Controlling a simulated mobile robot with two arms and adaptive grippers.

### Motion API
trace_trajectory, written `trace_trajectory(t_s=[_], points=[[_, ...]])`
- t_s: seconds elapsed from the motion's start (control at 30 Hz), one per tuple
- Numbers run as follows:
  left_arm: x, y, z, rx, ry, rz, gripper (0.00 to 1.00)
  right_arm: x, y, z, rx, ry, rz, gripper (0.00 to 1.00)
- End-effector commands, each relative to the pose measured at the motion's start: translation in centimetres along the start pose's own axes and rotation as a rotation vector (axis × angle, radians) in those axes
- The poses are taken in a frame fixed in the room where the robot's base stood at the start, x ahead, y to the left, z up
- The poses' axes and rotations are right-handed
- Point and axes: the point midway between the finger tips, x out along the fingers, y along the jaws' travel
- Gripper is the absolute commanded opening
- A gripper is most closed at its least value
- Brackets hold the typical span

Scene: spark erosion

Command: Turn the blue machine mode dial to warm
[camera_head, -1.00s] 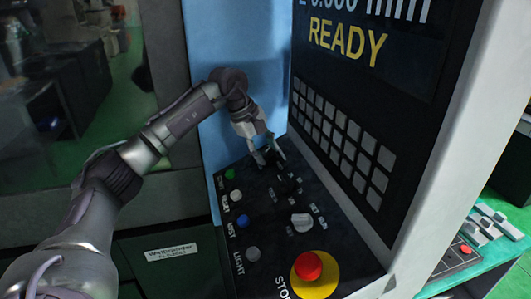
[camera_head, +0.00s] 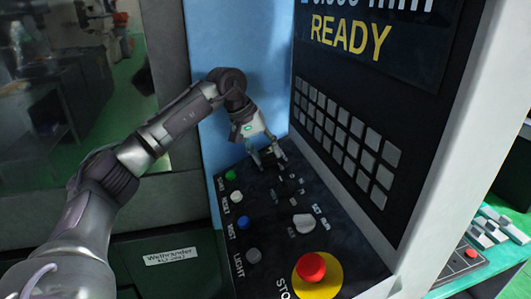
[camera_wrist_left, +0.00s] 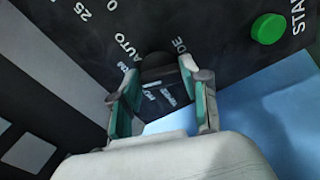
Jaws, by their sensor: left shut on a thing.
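The mode dial (camera_wrist_left: 158,68) is a dark round knob in the left wrist view, between my fingertips. Printed words beside it read "AUTO" and part of another ending in "DE"; other small labels are too unclear to read. My left gripper (camera_head: 267,158) reaches down to the far end of the black control panel (camera_head: 262,205), with its fingers on either side of the dial. In the left wrist view its two teal-lined fingers (camera_wrist_left: 162,92) are shut on the dial. The fingers hide most of the dial in the head view. My right gripper is out of view.
The panel also holds a green button (camera_head: 230,175), a blue button (camera_head: 243,222), a light grey knob (camera_head: 303,223) and a red stop button (camera_head: 311,267) on yellow. A screen reading "READY" and a grid of grey keys (camera_head: 345,135) rise close on the right.

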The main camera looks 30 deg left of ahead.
Motion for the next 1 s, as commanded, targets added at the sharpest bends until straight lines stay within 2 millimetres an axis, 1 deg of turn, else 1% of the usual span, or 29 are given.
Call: trace_trajectory(t_s=[0.23,0.73,0.77,0.8,0.9,1.0], points=[[-0.01,-0.03,0.00,0.070,0.000,0.002,0.11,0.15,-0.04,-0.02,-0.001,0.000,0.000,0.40],[-0.03,-0.05,0.00,0.084,-0.001,0.001,0.11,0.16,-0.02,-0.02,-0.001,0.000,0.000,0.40],[-0.03,-0.05,0.00,0.083,-0.001,0.001,0.51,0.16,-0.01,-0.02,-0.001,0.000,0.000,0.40],[-0.03,-0.05,0.00,0.083,-0.001,0.001,0.57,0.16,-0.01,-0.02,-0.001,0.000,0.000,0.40],[-0.02,-0.05,0.00,0.083,0.000,0.001,0.71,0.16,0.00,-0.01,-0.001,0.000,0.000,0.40],[-0.02,-0.05,0.00,0.083,0.000,0.001,0.71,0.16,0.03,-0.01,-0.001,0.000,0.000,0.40]])
